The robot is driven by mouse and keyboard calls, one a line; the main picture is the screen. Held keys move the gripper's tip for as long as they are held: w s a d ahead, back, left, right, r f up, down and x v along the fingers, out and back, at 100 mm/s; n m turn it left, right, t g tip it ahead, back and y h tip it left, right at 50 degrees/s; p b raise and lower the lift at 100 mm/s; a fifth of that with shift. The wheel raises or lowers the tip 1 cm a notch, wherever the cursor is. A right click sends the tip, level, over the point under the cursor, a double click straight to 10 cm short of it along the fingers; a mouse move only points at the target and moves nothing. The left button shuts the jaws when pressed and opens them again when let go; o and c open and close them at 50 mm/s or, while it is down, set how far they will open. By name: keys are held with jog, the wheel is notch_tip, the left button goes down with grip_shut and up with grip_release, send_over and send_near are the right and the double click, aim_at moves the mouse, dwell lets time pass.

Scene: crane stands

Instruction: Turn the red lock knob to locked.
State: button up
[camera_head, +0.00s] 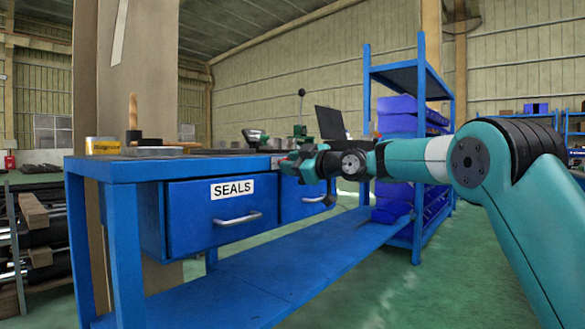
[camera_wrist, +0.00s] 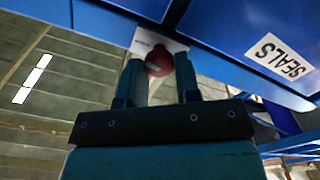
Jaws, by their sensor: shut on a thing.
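The red lock knob (camera_wrist: 158,60) shows in the wrist view on the blue bench front, with a white plate (camera_wrist: 145,41) behind it. My gripper (camera_wrist: 159,70) has its two teal fingers on either side of the knob and is shut on it. The fingers cover the knob's sides, and I cannot read from its face whether it is at locked. In the head view my gripper (camera_head: 287,166) is at the bench's front edge, right of the SEALS drawer, and it hides the knob.
The blue bench (camera_head: 130,168) carries the SEALS drawer (camera_head: 190,218) and a second drawer (camera_head: 300,205), both with protruding handles. A lower shelf (camera_head: 260,270) runs beneath. A blue rack (camera_head: 418,150) with bins stands to the right. Green floor in front is clear.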

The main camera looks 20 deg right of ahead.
jog(key=shift+d+f, duration=0.1)
dwell(0.3)
jog(key=o, duration=0.9)
jog(key=p+v, duration=0.1)
jog(key=v, duration=1.6)
jog(key=shift+s+d+p, duration=0.1)
jog(key=shift+s+p, duration=0.05)
jog(key=shift+p, duration=0.25)
